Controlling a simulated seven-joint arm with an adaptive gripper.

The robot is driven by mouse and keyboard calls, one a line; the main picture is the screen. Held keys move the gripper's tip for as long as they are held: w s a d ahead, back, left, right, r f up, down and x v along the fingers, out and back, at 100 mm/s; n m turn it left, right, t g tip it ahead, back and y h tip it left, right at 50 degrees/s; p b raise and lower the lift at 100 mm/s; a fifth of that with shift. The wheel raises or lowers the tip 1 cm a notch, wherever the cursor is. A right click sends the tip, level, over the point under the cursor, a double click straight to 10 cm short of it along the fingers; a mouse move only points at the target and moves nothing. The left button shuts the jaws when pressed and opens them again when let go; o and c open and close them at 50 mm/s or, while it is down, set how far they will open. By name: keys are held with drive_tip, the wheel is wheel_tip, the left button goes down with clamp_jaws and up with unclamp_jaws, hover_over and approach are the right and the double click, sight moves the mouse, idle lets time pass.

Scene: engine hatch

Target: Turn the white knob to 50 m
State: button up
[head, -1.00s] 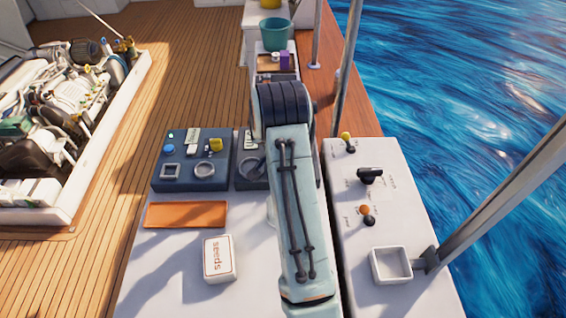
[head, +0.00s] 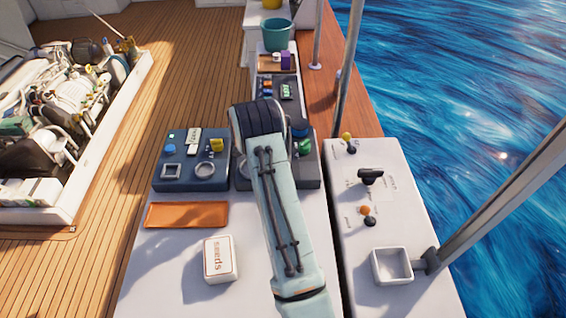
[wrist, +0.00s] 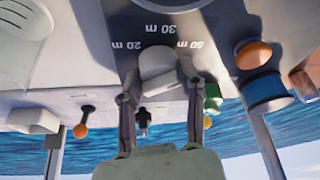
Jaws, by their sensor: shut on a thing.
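The white knob (wrist: 155,62) is in the upper middle of the wrist view, which is upside down. It sits on a grey panel with the labels 20 m, 30 m and what looks like 50 m around it. My gripper (wrist: 160,76) has one finger on each side of the knob and is shut on it. The fingers partly cover the knob, and I cannot tell exactly which label it points to. In the head view my arm hides the knob and the gripper.
In the head view a dark-blue panel (head: 190,181), an orange tray (head: 186,214) and a seeds box (head: 219,258) lie left of my arm. A white lever console (head: 350,225) stands right.

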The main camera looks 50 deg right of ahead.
drive_tip(key=shift+m, duration=0.3)
drive_tip(key=o, duration=1.1)
drive_tip(key=shift+r, duration=0.1)
drive_tip(key=v, duration=1.2)
drive_tip(key=shift+w, duration=0.15)
